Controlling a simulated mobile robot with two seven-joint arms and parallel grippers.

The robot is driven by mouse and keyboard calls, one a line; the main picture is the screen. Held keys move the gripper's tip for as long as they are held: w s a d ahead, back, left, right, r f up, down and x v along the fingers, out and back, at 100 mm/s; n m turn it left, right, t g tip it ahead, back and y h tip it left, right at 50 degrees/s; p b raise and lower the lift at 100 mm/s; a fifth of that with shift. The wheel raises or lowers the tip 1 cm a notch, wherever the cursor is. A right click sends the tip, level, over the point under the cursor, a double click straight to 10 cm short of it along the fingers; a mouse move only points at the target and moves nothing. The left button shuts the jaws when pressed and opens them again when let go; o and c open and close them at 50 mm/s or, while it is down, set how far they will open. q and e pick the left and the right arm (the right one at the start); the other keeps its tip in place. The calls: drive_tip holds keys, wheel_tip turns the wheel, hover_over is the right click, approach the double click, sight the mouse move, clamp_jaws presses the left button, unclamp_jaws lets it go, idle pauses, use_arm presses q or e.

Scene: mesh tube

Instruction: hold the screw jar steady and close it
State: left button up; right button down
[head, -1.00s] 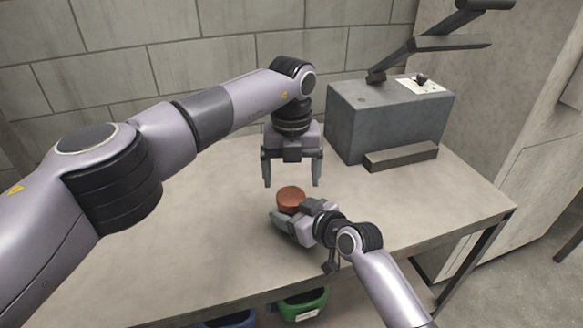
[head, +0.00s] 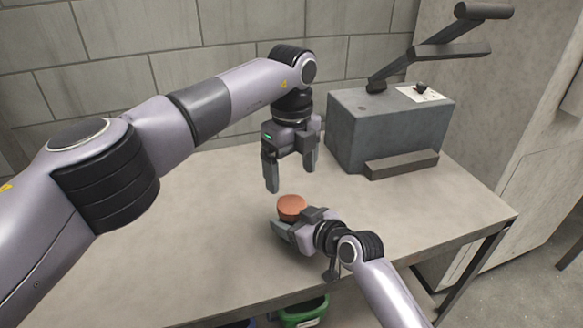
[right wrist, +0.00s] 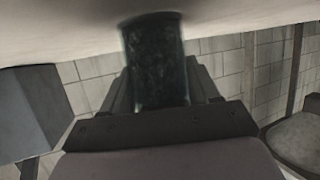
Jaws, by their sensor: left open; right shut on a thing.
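The screw jar stands on the table (head: 190,235), and its round reddish-brown lid (head: 291,206) faces up in the head view. My right gripper (head: 280,222) is shut on the jar body from the front right. In the right wrist view the dark, glassy jar body (right wrist: 157,65) sits between the fingers. My left gripper (head: 290,175) hangs above and just behind the lid, fingers pointing down, open and empty. It is apart from the lid. Most of the jar body is hidden by the lid and my right gripper in the head view. How tightly the lid sits cannot be told.
A grey box-shaped machine (head: 375,130) with a lever arm (head: 440,50) stands at the back right of the table, with a low bar at its front. A green bin (head: 303,312) is below the front edge. The table's left part is clear.

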sight(292, 204)
use_arm(q)
drive_tip(key=shift+f, duration=4)
drive_tip(key=c, duration=1.1)
drive_tip(key=m, duration=0.6)
drive_tip(key=shift+m, duration=0.3)
drive_tip(key=shift+c, duration=0.2)
drive_tip(key=shift+a, duration=0.1)
drive_tip(key=o, duration=1.2)
